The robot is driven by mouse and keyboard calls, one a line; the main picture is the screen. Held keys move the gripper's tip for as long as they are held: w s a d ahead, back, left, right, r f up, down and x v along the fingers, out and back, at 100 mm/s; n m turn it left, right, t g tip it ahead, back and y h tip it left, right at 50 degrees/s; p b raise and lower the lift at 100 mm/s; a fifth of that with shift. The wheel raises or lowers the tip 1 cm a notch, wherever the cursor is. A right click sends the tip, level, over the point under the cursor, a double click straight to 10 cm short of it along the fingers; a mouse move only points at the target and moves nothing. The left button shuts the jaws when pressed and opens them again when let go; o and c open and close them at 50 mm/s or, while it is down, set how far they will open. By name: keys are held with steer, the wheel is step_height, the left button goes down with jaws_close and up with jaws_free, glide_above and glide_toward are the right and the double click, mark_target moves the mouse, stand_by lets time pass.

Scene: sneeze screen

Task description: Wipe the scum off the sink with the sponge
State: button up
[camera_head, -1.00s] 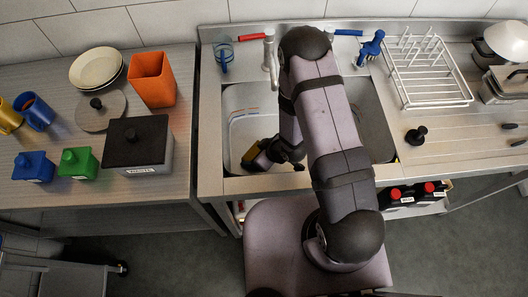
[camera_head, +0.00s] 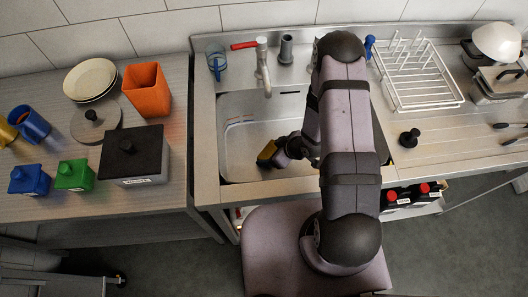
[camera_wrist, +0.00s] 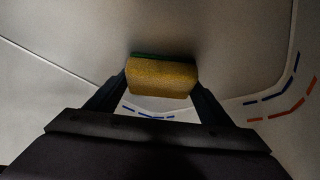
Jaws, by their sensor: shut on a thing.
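The yellow sponge with a green layer (camera_wrist: 161,78) is clamped between the two fingers of my gripper (camera_wrist: 160,85) in the wrist view. In the head view the sponge (camera_head: 267,151) is low inside the sink basin (camera_head: 237,155), near its front side, with my gripper (camera_head: 279,152) at its right. I cannot tell whether the sponge touches the basin. Blue and orange streaks (camera_head: 239,121) mark the basin's back left part. In the wrist view, orange streaks (camera_wrist: 290,112) and blue streaks show at the right, and more blue streaks (camera_wrist: 148,115) below the sponge. My arm hides the basin's right part.
The faucet (camera_head: 263,68) stands at the basin's back edge. A black stopper (camera_head: 409,138) sits on the right counter. The left counter holds bins, plates and containers.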

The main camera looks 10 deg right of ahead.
steer(key=shift+d, duration=2)
steer(key=shift+a+b, duration=0.35)
steer(key=shift+a, duration=5.15)
step_height(320, 180, up, 8)
steer(key=p, duration=0.6)
